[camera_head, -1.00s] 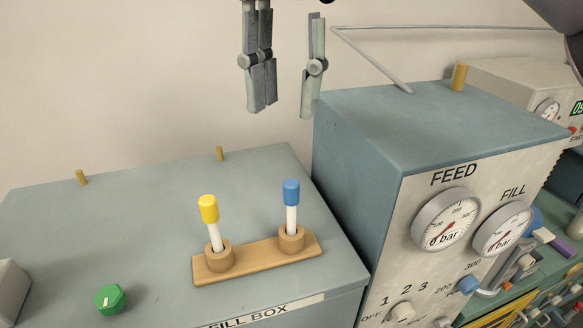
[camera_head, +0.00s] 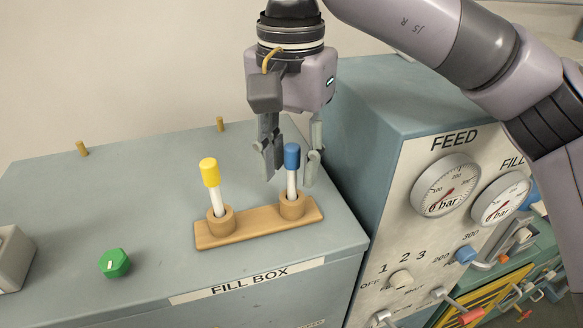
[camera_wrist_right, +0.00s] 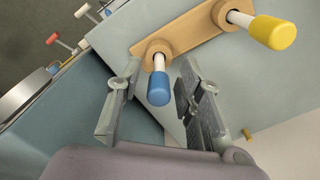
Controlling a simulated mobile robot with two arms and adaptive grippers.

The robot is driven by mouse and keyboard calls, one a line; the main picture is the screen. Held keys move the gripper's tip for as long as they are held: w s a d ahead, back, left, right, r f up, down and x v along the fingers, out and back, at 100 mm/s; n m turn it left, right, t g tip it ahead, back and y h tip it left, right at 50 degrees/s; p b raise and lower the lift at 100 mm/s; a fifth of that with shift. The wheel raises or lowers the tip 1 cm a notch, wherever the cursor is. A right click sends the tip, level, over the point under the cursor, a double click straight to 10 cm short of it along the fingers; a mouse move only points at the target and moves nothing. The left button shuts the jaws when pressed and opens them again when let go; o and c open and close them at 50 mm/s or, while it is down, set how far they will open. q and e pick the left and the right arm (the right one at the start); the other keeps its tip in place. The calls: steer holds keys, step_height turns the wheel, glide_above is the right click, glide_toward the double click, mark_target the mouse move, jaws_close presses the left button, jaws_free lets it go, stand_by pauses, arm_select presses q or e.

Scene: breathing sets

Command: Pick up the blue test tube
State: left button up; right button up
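The blue test tube (camera_head: 291,160), a white tube with a blue cap, stands upright in the right hole of a wooden rack (camera_head: 258,223). In the right wrist view its blue cap (camera_wrist_right: 159,88) lies between the two fingers. My right gripper (camera_head: 291,172) is open, pointing down, with one finger on each side of the tube's cap. No contact with the cap is visible. A yellow-capped tube (camera_head: 210,176) stands in the rack's left hole, leaning slightly. My left gripper is not in view.
The rack stands on the blue-grey fill box (camera_head: 150,200). A green knob (camera_head: 115,263) and a grey block (camera_head: 12,258) are at the left. The taller feed cabinet (camera_head: 365,150) with gauges rises close to the right of the gripper.

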mark_target(292, 166)
steer(key=shift+w+d+f+p, duration=0.15)
steer(key=shift+f+p, duration=0.2)
steer(key=shift+f, duration=1.15)
steer(key=shift+c, duration=0.3)
jaws_close()
